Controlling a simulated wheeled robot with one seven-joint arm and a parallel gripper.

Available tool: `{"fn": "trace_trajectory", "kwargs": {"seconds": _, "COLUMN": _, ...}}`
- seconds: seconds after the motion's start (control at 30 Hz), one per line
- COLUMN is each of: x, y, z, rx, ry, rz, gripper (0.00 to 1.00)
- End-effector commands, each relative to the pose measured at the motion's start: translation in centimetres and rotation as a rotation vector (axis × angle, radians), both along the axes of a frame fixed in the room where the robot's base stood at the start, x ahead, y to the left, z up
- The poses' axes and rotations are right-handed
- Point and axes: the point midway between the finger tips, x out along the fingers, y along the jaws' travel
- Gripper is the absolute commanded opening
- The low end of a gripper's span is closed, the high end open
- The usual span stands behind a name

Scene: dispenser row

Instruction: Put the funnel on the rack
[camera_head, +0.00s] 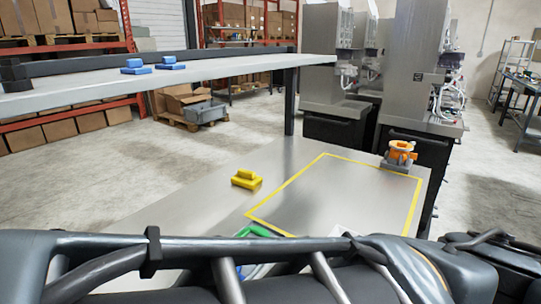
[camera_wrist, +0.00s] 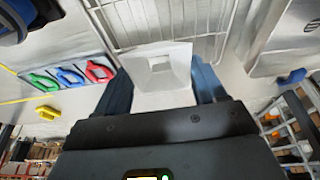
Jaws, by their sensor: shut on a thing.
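A white wire rack (camera_wrist: 135,47) spans the top of the wrist view, beyond and around the funnel's far edge. I cannot tell whether the funnel touches the wires. In the head view my arm fills the bottom and hides the gripper, the funnel and most of the rack area.
Green, blue and red handled pieces (camera_wrist: 70,76) lie on a panel at left. A yellow block (camera_head: 246,179) lies beside a yellow-taped rectangle (camera_head: 322,155) on the lower table. An orange part on a grey base (camera_head: 401,155) stands at its corner. Blue blocks (camera_head: 136,67) lie on the raised shelf.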

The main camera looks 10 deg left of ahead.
Motion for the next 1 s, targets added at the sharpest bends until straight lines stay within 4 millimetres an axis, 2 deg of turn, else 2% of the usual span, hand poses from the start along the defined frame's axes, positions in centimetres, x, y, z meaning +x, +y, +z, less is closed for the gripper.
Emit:
{"fn": "trace_trajectory", "kwargs": {"seconds": 0.03, "x": 0.4, "y": 1.1, "z": -1.6, "rx": -0.004, "ry": -0.002, "rz": -0.001, "gripper": 0.38}}
{"fn": "trace_trajectory", "kwargs": {"seconds": 0.1, "x": 0.9, "y": 2.5, "z": -2.6, "rx": -0.004, "ry": -0.001, "rz": -0.001, "gripper": 0.38}}
{"fn": "trace_trajectory", "kwargs": {"seconds": 0.3, "x": 2.2, "y": 6.0, "z": -4.7, "rx": -0.004, "ry": 0.000, "rz": -0.002, "gripper": 0.38}}
{"fn": "trace_trajectory", "kwargs": {"seconds": 0.4, "x": 2.7, "y": 7.1, "z": -5.2, "rx": -0.005, "ry": 0.001, "rz": 0.000, "gripper": 0.38}}
{"fn": "trace_trajectory", "kwargs": {"seconds": 0.67, "x": 2.9, "y": 7.8, "z": -6.0, "rx": -0.005, "ry": 0.003, "rz": 0.000, "gripper": 0.38}}
{"fn": "trace_trajectory", "kwargs": {"seconds": 1.0, "x": 2.9, "y": 7.8, "z": -9.4, "rx": -0.006, "ry": 0.002, "rz": 0.000, "gripper": 0.38}}
